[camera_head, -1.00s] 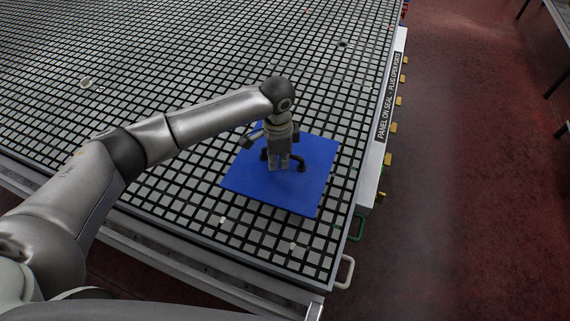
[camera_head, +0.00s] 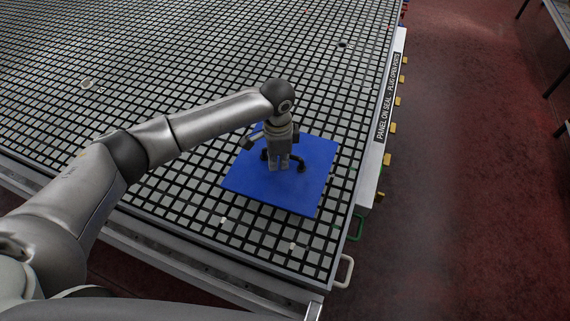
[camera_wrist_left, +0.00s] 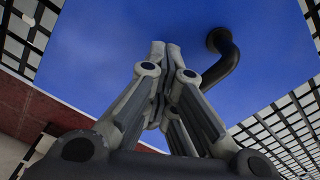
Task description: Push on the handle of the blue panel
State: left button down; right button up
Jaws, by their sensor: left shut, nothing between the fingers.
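The blue panel (camera_head: 313,185) lies flat on the gridded table near its front right corner. Its black handle (camera_head: 301,168) shows beside and partly behind my left gripper (camera_head: 279,167). The gripper points down over the panel, close to the handle, and hides the handle's middle. In the left wrist view the gripper (camera_wrist_left: 166,46) is shut, with its fingertips together and nothing between them. The curved black handle (camera_wrist_left: 225,65) is just right of the fingers there, over the blue panel (camera_wrist_left: 110,45). I cannot tell whether gripper and handle touch. My right gripper is not in view.
The vacuum grid table (camera_head: 180,215) is mostly bare around the panel, with a few small white pieces (camera_head: 292,247) near the front. Yellow levers (camera_head: 388,159) and a white handle (camera_head: 346,272) line the right edge. Red floor (camera_head: 460,200) lies beyond.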

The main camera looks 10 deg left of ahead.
pick_arm(q)
jog(key=shift+w+r+p, duration=0.15)
jog(key=shift+w+p, duration=0.2)
jog(key=shift+p, duration=0.85)
dwell(1.4)
jog(key=shift+w+p, duration=0.1)
jog(key=shift+p, duration=0.9)
dwell(1.2)
jog(key=shift+s+r+p, duration=0.1)
jog(key=shift+s+p, duration=0.1)
jog(key=shift+p, duration=0.2)
jog(key=shift+s+p, duration=0.5)
jog(key=shift+p, duration=0.3)
jog(key=shift+s+a+f+p, duration=0.1)
jog(key=shift+s+a+p, duration=0.05)
jog(key=shift+s+p, duration=0.35)
jog(key=shift+s+a+f+p, duration=0.1)
jog(key=shift+s+a+p, duration=0.05)
jog(key=shift+s+p, duration=0.35)
notch_tip(320, 180, up, 8)
jog(key=shift+s+f, duration=0.1)
